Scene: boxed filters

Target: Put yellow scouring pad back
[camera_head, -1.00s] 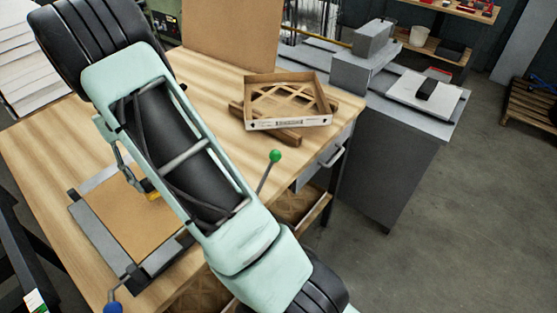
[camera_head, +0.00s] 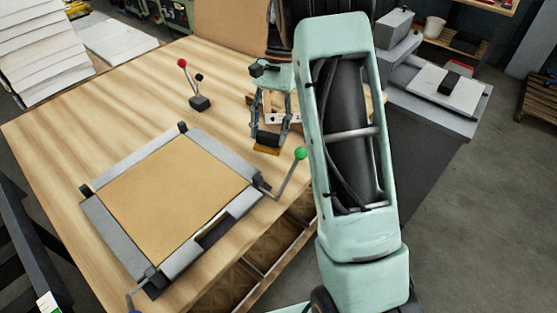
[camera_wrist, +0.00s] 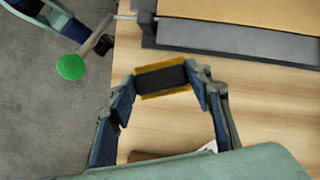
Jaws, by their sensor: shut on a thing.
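The yellow scouring pad (camera_head: 267,151) has a dark block on top. My gripper (camera_head: 269,128) is shut on it, between the framed board and the cardboard tray. In the wrist view my gripper (camera_wrist: 163,80) has a finger at each end of the dark block, and the pad's yellow edges (camera_wrist: 165,94) show along its two long sides. The pad appears to be over bare wood tabletop; I cannot tell whether it touches it. The cardboard tray (camera_head: 283,118) is mostly hidden behind my gripper and arm.
A tan board in a grey clamp frame (camera_head: 225,232) lies on the wooden table (camera_head: 60,140). A green-knobbed lever (camera_head: 300,153) rises at the frame's right corner, close to my arm. A red-knobbed lever (camera_head: 200,103) stands farther back. The left tabletop is clear.

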